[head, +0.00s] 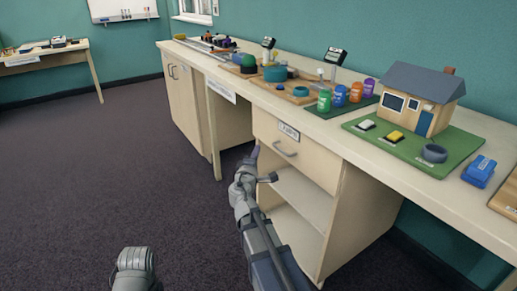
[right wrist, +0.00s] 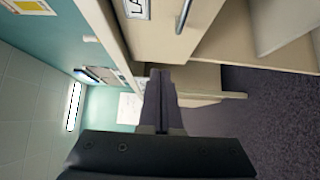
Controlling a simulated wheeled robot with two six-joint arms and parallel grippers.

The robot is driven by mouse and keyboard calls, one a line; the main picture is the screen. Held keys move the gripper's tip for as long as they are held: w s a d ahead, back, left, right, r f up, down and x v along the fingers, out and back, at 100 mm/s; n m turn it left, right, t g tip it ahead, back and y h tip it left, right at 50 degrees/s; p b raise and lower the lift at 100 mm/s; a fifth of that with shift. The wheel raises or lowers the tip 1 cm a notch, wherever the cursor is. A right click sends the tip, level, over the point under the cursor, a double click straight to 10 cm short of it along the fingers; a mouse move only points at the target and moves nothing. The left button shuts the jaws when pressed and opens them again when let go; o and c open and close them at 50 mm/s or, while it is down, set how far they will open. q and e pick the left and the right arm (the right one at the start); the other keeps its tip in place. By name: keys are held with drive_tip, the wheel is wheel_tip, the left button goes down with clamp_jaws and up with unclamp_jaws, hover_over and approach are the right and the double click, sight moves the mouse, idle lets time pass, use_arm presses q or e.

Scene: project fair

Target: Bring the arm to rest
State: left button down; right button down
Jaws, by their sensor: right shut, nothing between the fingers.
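My right gripper (head: 255,153) is in front of the counter, just left of the labelled drawer (head: 318,164) and its metal handle (head: 285,150). It is apart from the handle. In the right wrist view its two dark fingers (right wrist: 161,76) are pressed together with nothing between them. The same handle (right wrist: 183,16) shows at the top of that view, clear of the fingers. The drawer front looks flush with the cabinet. A grey rounded part of my own body shows at the bottom of the head view. My left gripper is not in view.
The long counter (head: 395,160) holds a model house (head: 418,98) on a green board, several coloured jars and a blue object (head: 479,171). Open shelves (head: 300,200) are below the drawer. The dark carpet (head: 110,160) on the left is clear.

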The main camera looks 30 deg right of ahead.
drive_tip(key=shift+a, duration=0.1)
drive_tip(key=s+a+f+m+g+y, duration=0.25)
drive_tip(key=s+a+f+g, duration=0.2)
drive_tip(key=a+f, duration=0.35)
drive_tip(key=s+a+f+m+g+y, duration=0.2)
drive_tip(key=s+a+f+m+g, duration=0.15)
drive_tip(key=s+a+f, duration=0.35)
drive_tip(key=s+a+f+g+y, duration=0.3)
drive_tip(key=s+a, duration=0.4)
drive_tip(key=a, duration=0.2)
drive_tip(key=s+a+f+g+y, duration=0.3)
drive_tip(key=s+a+f, duration=0.1)
drive_tip(key=s+a, duration=0.4)
wheel_tip(320, 180, up, 37)
drive_tip(key=a+p, duration=0.1)
drive_tip(key=p, duration=3.5)
drive_tip(key=shift+w+f+p, duration=0.15)
drive_tip(key=shift+w+p, duration=0.15)
drive_tip(key=shift+a, duration=0.1)
